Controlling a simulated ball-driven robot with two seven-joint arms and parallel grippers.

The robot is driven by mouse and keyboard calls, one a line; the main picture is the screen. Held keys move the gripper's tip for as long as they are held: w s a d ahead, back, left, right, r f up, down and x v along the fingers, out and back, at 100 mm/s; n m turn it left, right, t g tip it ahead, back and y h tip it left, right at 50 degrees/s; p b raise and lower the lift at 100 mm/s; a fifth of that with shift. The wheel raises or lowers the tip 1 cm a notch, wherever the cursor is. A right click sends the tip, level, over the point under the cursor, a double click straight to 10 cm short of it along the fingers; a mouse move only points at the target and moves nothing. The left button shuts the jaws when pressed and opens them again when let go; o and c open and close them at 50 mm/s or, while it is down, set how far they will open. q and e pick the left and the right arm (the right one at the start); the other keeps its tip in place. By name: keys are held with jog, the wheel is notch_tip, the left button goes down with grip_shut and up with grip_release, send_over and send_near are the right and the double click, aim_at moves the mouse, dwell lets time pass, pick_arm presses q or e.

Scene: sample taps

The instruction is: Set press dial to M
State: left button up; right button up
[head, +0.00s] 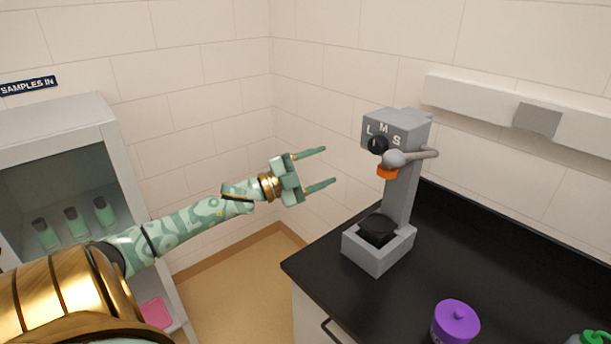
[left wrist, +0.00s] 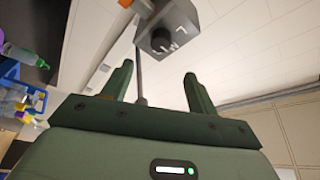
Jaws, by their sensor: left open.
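The grey press (head: 400,185) stands on the black counter, with the letters L, M and S on its head. Its round black dial (head: 377,146) is on the front face below the letters; I cannot make out where its pointer is. The dial also shows in the left wrist view (left wrist: 162,40), ahead of the fingers. A grey lever (head: 410,157) and an orange part (head: 387,172) are beside and below the dial. My left gripper (head: 329,166) is open and empty, left of the press and apart from it. My right gripper is not in view.
A black counter (head: 450,265) holds a purple-lidded container (head: 456,320) at the front and a green-topped item (head: 588,337) at the right edge. A grey wall rail (head: 480,98) runs behind the press.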

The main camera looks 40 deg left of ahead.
pick_arm(q)
jog(key=shift+v, duration=1.8)
